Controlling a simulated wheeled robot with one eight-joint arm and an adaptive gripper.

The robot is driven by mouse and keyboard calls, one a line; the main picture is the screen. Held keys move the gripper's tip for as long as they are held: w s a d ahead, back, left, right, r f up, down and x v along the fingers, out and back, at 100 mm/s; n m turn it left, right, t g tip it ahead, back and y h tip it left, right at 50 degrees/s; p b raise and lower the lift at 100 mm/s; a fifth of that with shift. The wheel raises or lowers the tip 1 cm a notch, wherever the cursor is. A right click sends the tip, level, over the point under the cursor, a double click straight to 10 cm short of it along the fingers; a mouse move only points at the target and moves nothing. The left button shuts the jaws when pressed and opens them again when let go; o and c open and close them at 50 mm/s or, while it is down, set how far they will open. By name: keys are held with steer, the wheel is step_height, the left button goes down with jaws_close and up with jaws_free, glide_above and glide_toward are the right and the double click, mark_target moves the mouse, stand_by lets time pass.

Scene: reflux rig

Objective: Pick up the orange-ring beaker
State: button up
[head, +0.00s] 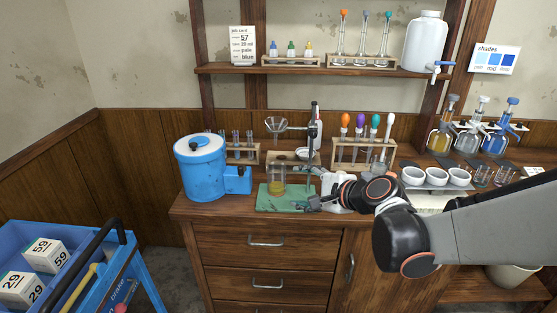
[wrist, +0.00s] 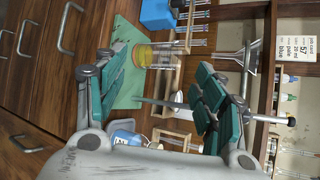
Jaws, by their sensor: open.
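The orange-ring beaker (head: 277,176) is clear glass with an orange-yellow band low on its wall. It stands upright on the green mat (head: 265,204) on the wooden bench. In the wrist view, which is turned sideways, the beaker (wrist: 158,57) shows beyond the fingertips and between the two fingers. My gripper (head: 313,195) is just right of the beaker in the head view, low over the mat's right side. In the wrist view my gripper (wrist: 162,62) has its teal-padded fingers wide apart, with nothing held between them.
A funnel (head: 276,124) on a stand is above and behind the beaker. A blue tank (head: 201,166) stands to the left. A rack with colored-bulb droppers (head: 361,150) is behind my gripper. White cups (head: 436,177) stand to the right. A blue cart (head: 60,270) is at lower left.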

steer(key=w+a+f+m+t+y, duration=0.1)
steer(key=w+a+f+m+y, duration=0.15)
steer(key=w+m, duration=0.3)
steer(key=m+t, duration=0.2)
steer(key=m, duration=0.4)
glide_toward(281, 182)
steer(key=shift+w+a+r+y+p, duration=0.15)
steer(key=shift+w+a+r+p, duration=0.05)
steer(key=shift+w+a, duration=0.3)
steer(key=shift+w+a+r+y+p, duration=0.1)
steer(key=shift+w+a+r+p, duration=0.1)
steer(key=shift+w+a, duration=0.35)
steer(key=shift+w+f+m+t, duration=0.25)
steer(key=shift+f+m+t, duration=0.25)
steer(key=shift+f+m, duration=0.35)
steer(key=p+x, duration=0.3)
steer(key=x, duration=0.4)
steer(key=shift+w+a, duration=0.15)
steer(key=shift+w, duration=0.1)
steer(key=shift+w+a, duration=0.3)
steer(key=shift+w, duration=0.1)
steer(key=b+x, duration=0.1)
steer(key=x, duration=0.1)
steer(key=f+x, duration=0.1)
steer(key=x, duration=0.1)
steer(key=shift+b, duration=0.4)
steer(key=shift+w+a+r, duration=0.15)
steer(key=shift+w+a, duration=0.1)
steer(key=shift+w, duration=0.25)
steer(key=c, duration=1.2)
